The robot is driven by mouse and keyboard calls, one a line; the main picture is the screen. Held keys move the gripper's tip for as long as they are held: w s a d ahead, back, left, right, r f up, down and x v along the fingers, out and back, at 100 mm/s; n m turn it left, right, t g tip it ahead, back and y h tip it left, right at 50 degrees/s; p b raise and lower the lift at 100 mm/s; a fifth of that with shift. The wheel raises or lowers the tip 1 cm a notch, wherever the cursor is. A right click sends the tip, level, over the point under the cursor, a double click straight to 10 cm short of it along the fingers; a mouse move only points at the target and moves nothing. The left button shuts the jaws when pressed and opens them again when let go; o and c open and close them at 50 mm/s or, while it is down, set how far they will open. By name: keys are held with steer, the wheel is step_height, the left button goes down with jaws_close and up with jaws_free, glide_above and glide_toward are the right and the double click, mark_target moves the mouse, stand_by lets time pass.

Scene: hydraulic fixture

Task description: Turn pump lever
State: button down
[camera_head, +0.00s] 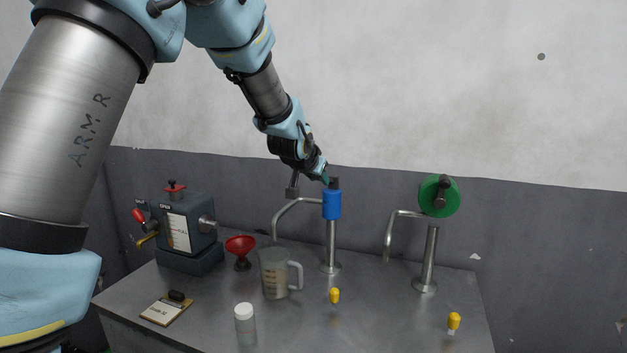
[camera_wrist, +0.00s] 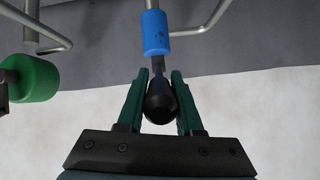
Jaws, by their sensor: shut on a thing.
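The blue pump (camera_head: 332,206) tops a metal post at the back of the table. In the wrist view the blue body (camera_wrist: 155,33) has a black lever (camera_wrist: 160,103) with a rounded knob end. My gripper (camera_head: 325,178) reaches down to the lever from the upper left. In the wrist view its green fingers (camera_wrist: 159,88) are on both sides of the knob, shut on it. In the head view the lever is mostly hidden by my fingers. A second pump with a green head (camera_head: 431,196) and a black lever stands to the right; it also shows in the wrist view (camera_wrist: 36,79).
A clear measuring jug (camera_head: 274,274) stands below the blue pump's spout, with a red funnel (camera_head: 240,245) to its left. A dark hydraulic box (camera_head: 190,228) stands at the left. A white-capped bottle (camera_head: 245,325) and yellow-topped pegs (camera_head: 334,295) stand in front.

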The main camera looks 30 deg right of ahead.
steer(key=shift+w+d+r+g+y, duration=0.1)
steer(key=shift+d+r+g+y, duration=0.05)
steer(key=shift+r+y, duration=0.15)
steer(key=shift+w+d+r+g+y, duration=0.1)
steer(key=shift+r+g+y, duration=0.1)
steer(key=shift+r, duration=0.2)
steer(key=c, duration=0.6)
jaws_free()
steer(key=shift+a, duration=0.1)
steer(key=b+v, duration=0.4)
steer(key=v, duration=0.6)
steer(key=shift+s+a+r, duration=0.15)
steer(key=shift+s, duration=0.1)
